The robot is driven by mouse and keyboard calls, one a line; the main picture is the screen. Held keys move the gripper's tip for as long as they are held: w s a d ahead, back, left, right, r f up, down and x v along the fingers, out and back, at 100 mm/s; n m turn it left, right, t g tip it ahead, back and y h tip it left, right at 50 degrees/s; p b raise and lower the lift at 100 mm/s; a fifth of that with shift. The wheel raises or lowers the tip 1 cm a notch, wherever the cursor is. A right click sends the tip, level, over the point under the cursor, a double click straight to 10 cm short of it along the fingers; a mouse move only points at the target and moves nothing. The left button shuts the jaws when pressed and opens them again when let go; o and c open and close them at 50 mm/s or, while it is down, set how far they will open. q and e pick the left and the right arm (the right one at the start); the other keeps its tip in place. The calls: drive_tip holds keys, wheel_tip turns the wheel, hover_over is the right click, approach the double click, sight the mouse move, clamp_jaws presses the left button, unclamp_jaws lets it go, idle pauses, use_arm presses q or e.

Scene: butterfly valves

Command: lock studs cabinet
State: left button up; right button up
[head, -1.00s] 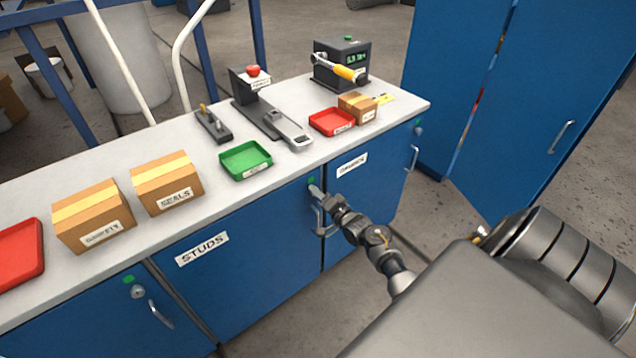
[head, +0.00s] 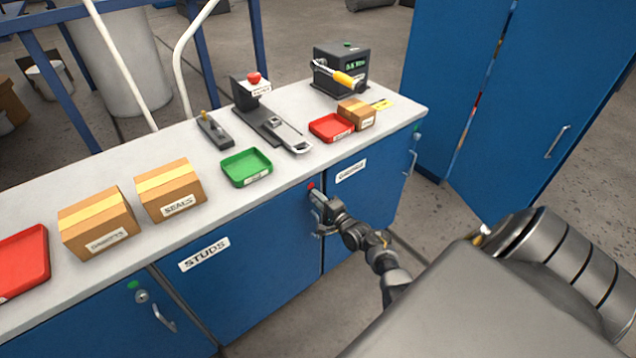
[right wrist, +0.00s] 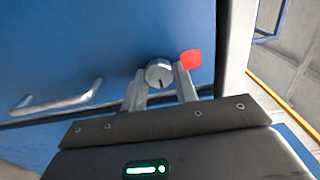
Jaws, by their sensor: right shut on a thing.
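The blue studs cabinet door (head: 255,265) carries a white STUDS label (head: 204,253) and is closed. My right gripper (head: 317,197) is at the upper right corner of this door. In the right wrist view its two fingers (right wrist: 162,88) are shut on the round silver lock knob (right wrist: 159,72), which has a dark slot mark pointing downward. A red indicator (right wrist: 191,60) shows beside the knob; it also shows in the head view (head: 311,186). The door's silver handle (right wrist: 57,103) is left of the knob in the wrist view. My left gripper is out of view.
The grey worktop (head: 215,205) above holds a green tray (head: 246,167), a red tray (head: 331,127), and cardboard boxes (head: 170,190). The neighbouring door (head: 365,215) is to the right, and another door with a green indicator (head: 133,285) is to the left.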

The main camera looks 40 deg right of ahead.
idle(0.3)
drive_tip(key=o, duration=1)
drive_tip(key=shift+s, duration=0.1)
drive_tip(key=s, duration=1)
drive_tip(key=shift+s+a, duration=0.15)
drive_tip(key=shift+s, duration=0.2)
